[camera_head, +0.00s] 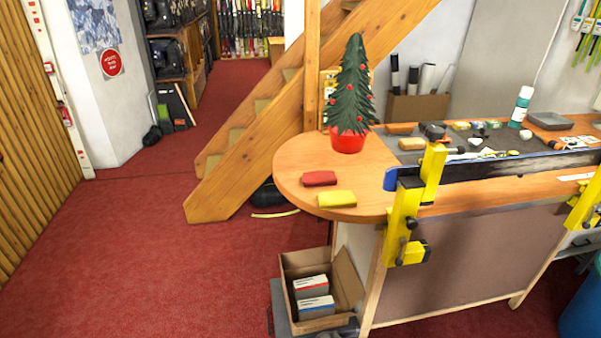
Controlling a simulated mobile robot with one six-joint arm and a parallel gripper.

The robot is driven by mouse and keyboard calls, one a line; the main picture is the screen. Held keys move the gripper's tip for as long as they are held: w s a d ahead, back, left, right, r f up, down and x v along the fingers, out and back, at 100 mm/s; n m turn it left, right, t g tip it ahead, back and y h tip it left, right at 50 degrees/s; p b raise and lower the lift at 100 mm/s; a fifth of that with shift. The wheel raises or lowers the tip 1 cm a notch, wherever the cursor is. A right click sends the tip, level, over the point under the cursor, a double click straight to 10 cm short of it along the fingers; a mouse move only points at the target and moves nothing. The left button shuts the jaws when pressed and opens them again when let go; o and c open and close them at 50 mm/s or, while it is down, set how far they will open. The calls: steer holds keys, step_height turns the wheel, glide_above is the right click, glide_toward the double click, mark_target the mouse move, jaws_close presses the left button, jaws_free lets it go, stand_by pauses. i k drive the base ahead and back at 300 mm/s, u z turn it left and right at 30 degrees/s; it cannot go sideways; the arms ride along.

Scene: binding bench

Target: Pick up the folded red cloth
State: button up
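The folded red cloth (319,178) lies flat on the rounded left end of the wooden bench top (300,155). It is a small red block shape, in front of and to the left of a small green tree in a red pot (347,139). A folded yellow cloth (337,199) lies just in front of it, to the right, with a small gap between them. Nothing covers the red cloth. My gripper is not in view.
Yellow clamps (405,215) hold a dark ski (500,165) along the bench's front edge. Tools crowd the bench to the right. An open cardboard box (349,284) stands below. Wooden stairs (255,135) rise behind. Red carpet (150,250) at left is clear.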

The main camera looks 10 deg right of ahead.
mark_target(317, 178)
steer(key=u, duration=0.55)
steer(key=i, duration=0.5)
steer(key=u, duration=0.7)
steer(key=i, duration=0.5)
steer(key=u, duration=0.35)
